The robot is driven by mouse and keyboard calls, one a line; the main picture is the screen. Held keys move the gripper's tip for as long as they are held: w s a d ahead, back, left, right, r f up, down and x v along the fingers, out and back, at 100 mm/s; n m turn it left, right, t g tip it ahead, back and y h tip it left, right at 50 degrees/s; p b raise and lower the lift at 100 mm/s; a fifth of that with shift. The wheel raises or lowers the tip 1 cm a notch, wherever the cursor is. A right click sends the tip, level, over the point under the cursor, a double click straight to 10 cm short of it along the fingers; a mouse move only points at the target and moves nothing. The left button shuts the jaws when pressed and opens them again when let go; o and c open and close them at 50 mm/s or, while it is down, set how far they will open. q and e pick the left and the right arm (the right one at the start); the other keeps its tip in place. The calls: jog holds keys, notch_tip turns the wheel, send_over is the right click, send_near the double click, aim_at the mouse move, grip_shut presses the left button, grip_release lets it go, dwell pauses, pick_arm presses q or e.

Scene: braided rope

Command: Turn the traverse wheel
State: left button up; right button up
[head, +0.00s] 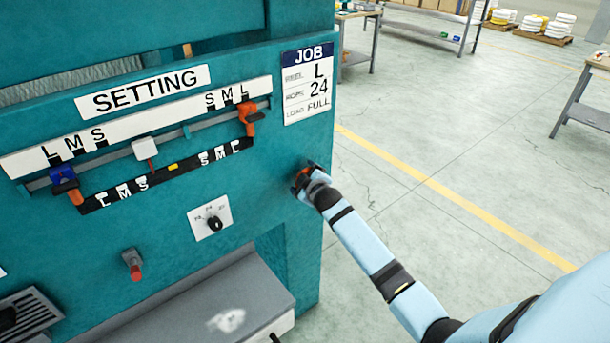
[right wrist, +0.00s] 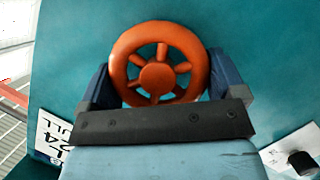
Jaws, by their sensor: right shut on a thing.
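The traverse wheel is a small orange spoked handwheel (right wrist: 157,77) on the teal machine front. My right gripper (head: 306,176) is at the wheel. In the right wrist view its two dark blue fingers (right wrist: 158,82) stand on either side of the rim, shut on the wheel. My left gripper is not in view.
A setting scale (head: 140,120) with blue and orange sliders spans the panel. A job card (head: 307,82) hangs above the wheel. A black knob (head: 214,223) and a red-tipped plunger (head: 133,264) sit lower left. Open floor lies to the right.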

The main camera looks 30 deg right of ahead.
dwell(0.4)
jog(key=o, duration=0.6)
jog(key=shift+o, duration=0.2)
jog(key=b+v, duration=0.1)
jog(key=v, duration=1.3)
jog(key=shift+b, duration=0.4)
jog(key=shift+f, duration=0.15)
